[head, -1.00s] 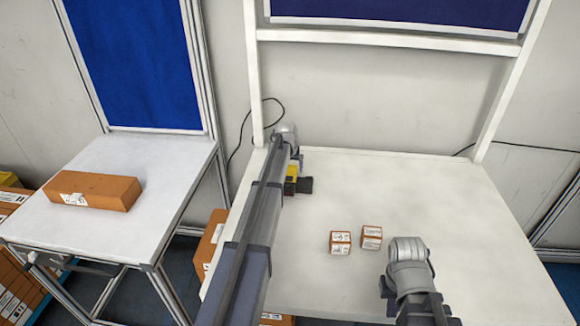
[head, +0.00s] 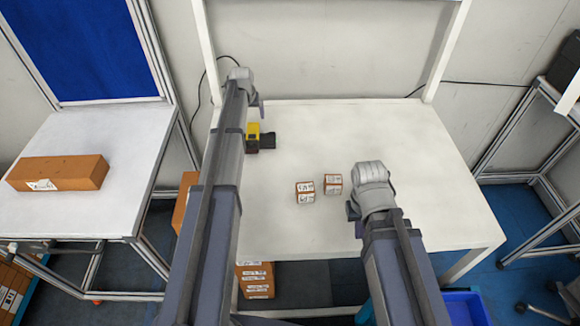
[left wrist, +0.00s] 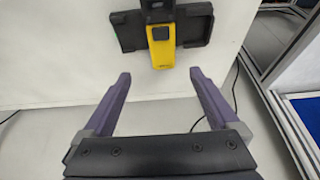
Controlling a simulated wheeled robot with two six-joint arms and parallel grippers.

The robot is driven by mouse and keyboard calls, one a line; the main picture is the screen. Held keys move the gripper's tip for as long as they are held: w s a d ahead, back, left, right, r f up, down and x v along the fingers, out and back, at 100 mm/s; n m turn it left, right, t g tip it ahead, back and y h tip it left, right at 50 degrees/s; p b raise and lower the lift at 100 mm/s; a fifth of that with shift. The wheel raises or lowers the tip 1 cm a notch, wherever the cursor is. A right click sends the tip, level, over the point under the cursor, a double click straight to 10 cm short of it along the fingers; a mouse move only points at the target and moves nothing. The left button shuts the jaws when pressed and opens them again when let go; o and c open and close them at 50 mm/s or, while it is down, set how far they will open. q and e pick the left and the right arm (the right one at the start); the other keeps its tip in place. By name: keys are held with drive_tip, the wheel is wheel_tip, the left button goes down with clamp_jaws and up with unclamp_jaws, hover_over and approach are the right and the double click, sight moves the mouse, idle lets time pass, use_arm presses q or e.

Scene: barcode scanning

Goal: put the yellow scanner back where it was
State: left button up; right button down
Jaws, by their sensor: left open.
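The yellow scanner (head: 253,130) with dark parts is at the left side of the white table, against a black holder (head: 268,141). In the left wrist view the yellow scanner (left wrist: 163,50) lies across the middle of the black holder (left wrist: 196,30), its yellow handle toward my gripper. My left gripper (head: 257,104) is just behind the scanner in the head view. In the left wrist view its fingers (left wrist: 162,95) are spread wide, empty and apart from the scanner. My right gripper (head: 352,211) is over the table's front right, mostly hidden by its wrist; its jaws cannot be made out.
Two small labelled boxes, a left one (head: 305,191) and a right one (head: 333,184), stand mid-table. The white table (head: 420,150) is bare at the right. A side table (head: 90,215) at left holds a long brown box (head: 58,173). A cable (head: 198,105) runs up behind the table.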

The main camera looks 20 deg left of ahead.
use_arm(q)
drive_tip(key=s+d+f+m+g, duration=0.1)
drive_tip(key=s+d+m, duration=0.1)
drive_tip(key=s+d, duration=0.65)
drive_tip(key=s+d+m+g, duration=0.1)
drive_tip(key=s+d, duration=0.4)
drive_tip(key=d, duration=0.6)
drive_tip(key=s+d+m, duration=0.1)
drive_tip(key=s+d, duration=0.3)
drive_tip(key=s, duration=0.3)
drive_tip(key=s+d+m+g, duration=0.1)
drive_tip(key=s+d, duration=0.3)
drive_tip(key=s, duration=0.4)
drive_tip(key=s+d+m+g, duration=0.1)
drive_tip(key=s+d+m, duration=0.1)
drive_tip(key=s+d, duration=0.3)
drive_tip(key=shift+s+f, duration=0.2)
drive_tip(key=shift+s, duration=1.05)
drive_tip(key=shift+f, duration=0.1)
